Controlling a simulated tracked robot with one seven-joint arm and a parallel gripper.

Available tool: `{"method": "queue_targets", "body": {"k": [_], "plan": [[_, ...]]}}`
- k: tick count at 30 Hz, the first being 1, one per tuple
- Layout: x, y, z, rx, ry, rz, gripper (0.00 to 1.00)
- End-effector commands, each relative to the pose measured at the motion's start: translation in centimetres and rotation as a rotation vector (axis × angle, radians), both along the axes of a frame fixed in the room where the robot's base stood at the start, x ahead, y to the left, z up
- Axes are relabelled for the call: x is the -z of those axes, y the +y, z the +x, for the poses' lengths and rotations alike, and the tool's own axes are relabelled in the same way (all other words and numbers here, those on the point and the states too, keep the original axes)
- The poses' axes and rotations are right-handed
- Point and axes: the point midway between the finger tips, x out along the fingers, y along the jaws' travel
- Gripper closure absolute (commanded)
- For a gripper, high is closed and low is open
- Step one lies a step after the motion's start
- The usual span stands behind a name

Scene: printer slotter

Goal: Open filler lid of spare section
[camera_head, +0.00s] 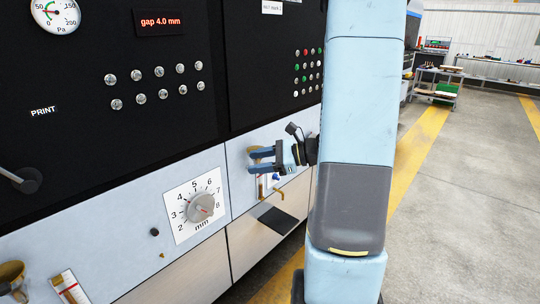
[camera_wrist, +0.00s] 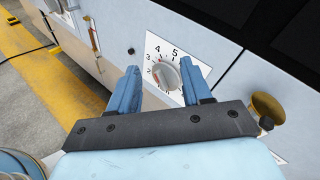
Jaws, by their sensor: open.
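A brass-coloured round cap, apparently a filler lid (camera_wrist: 268,107), shows at the right of the wrist view, to the right of my fingers on the light panel. In the head view it is mostly hidden behind my gripper (camera_head: 252,161). A second brass lid (camera_head: 12,271) is at the lower left edge of the head view. I cannot tell which section is the spare one. My gripper is open and empty, its two blue fingers apart; it also shows in the wrist view (camera_wrist: 160,68). No contact with the lid is visible.
A numbered dial (camera_head: 201,207) is on the panel left of my gripper. A brass tap (camera_head: 278,190) and a dark tray (camera_head: 278,220) are below my gripper. A gauge (camera_head: 70,287) is at lower left. Open floor (camera_head: 470,180) lies at right.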

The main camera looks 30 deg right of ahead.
Motion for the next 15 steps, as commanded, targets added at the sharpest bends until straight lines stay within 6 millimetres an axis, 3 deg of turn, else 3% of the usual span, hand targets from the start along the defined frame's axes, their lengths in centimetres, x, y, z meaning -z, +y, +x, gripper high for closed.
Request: {"method": "queue_targets", "body": {"k": [4,9,15], "plan": [[2.5,-5.5,1.9,0.216,0.025,0.169,0.51],[5.2,-11.5,2.7,0.438,0.030,0.319,0.51],[7.4,-16.0,2.6,0.598,0.023,0.414,0.51]]}}
